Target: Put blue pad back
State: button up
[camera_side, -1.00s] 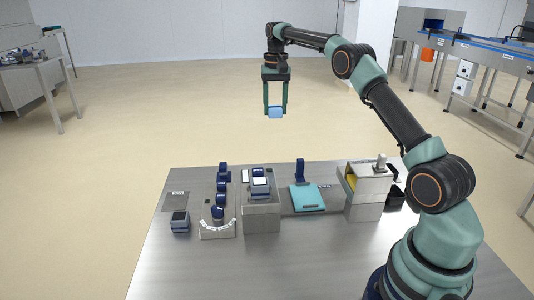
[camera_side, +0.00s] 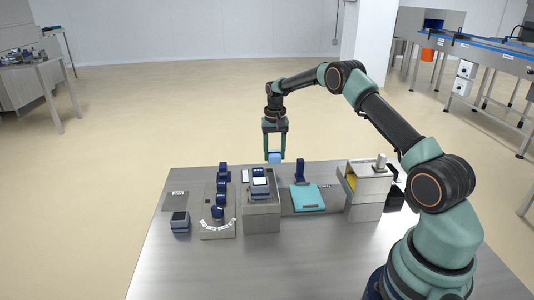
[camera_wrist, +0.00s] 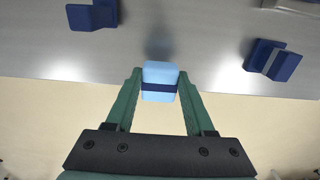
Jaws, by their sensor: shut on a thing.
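The blue pad (camera_side: 274,157) is a small light blue block between the fingertips of my gripper (camera_side: 274,153). In the wrist view the pad (camera_wrist: 160,73) has a dark blue band across it, and my gripper's green fingers (camera_wrist: 158,88) press on its two sides. My gripper is shut on the pad and points straight down. It holds the pad in the air near the table's far edge, behind the grey box. Which spot on the table the pad came from cannot be told.
On the steel table (camera_side: 190,268) stand a grey box (camera_side: 262,219) with a white-topped device, a curved labelled stand (camera_side: 217,228), a small dark block (camera_side: 180,222), a teal plate (camera_side: 307,198) with a dark blue upright (camera_side: 300,171), and a metal housing (camera_side: 366,190). The table's front is clear.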

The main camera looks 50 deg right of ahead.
aim_at(274, 154)
jog(key=shift+f, duration=1.75)
jog(key=shift+f, duration=0.1)
jog(key=o, duration=1.3)
